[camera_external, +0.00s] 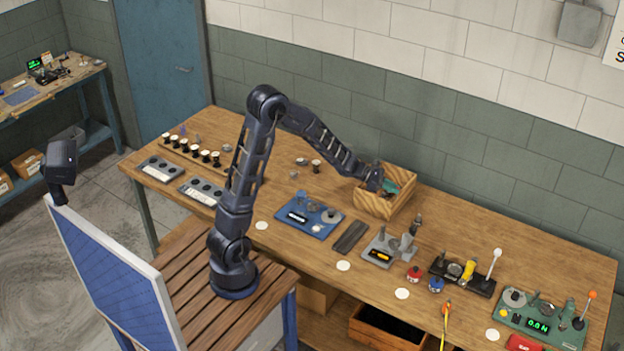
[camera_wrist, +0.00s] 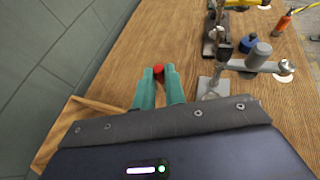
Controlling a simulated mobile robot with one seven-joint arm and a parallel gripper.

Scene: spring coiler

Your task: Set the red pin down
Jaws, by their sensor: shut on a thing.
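My gripper (camera_external: 391,187) shows in the external view over the wooden box at the back of the workbench, its teal fingers at the box's opening. In the wrist view, the two teal fingers (camera_wrist: 158,76) are close together with the red pin (camera_wrist: 158,69) between their tips. Only the pin's round red end shows; the rest is hidden by the fingers. The pin cannot be made out in the external view. The open wooden box (camera_external: 379,207) stands near the wall. Its rim (camera_wrist: 62,122) shows at the left in the wrist view.
A grey device with a stand (camera_external: 380,252) is in front of the box. A blue device (camera_external: 310,218), a dark device with a white-knobbed lever (camera_external: 463,277) and a green device (camera_external: 540,325) line the bench. Bare wood lies right of the box along the wall.

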